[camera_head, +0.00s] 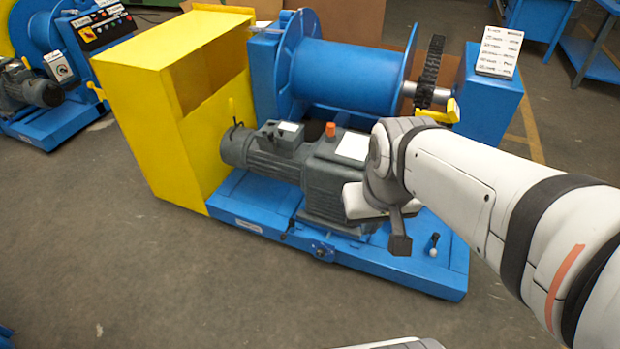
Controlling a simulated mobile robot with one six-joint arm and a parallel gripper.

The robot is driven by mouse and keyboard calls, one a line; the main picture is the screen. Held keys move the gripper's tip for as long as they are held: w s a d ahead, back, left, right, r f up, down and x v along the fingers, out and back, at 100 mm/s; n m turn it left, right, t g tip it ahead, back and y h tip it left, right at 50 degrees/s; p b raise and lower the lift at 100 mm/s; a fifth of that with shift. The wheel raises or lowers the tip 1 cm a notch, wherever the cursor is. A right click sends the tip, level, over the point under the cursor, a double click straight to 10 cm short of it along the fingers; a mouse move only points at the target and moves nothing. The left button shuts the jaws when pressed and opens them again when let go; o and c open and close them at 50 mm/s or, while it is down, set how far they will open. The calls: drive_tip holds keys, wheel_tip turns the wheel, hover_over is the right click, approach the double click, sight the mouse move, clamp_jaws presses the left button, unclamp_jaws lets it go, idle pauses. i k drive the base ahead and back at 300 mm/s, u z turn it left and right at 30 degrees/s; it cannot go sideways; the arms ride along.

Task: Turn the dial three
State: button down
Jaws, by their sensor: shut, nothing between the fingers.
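I cannot tell which part is dial three. A white plate with a dark round knob (61,70) is on the blue machine at the far left, too small to read. A black control panel (100,26) with small buttons and a yellow switch sits above it. A small dark round fitting (322,249) is on the front edge of the nearer machine's blue base. My gripper (400,245) is shut and empty, pointing down above the right part of that base, well to the right of the panel and the fitting.
The nearer machine carries a grey motor (265,155), a yellow guard box (160,110) and a blue drum (345,75). A short lever with a white knob (434,242) stands right of my gripper. The floor in front (200,290) is clear.

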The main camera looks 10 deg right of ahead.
sight(320, 253)
drive_tip(key=u, duration=0.1)
drive_tip(key=i, duration=0.4)
drive_tip(key=z, duration=1.75)
drive_tip(key=k, duration=0.9)
drive_tip(key=u, duration=0.7)
drive_tip(key=i, duration=0.5)
drive_tip(key=u, duration=0.05)
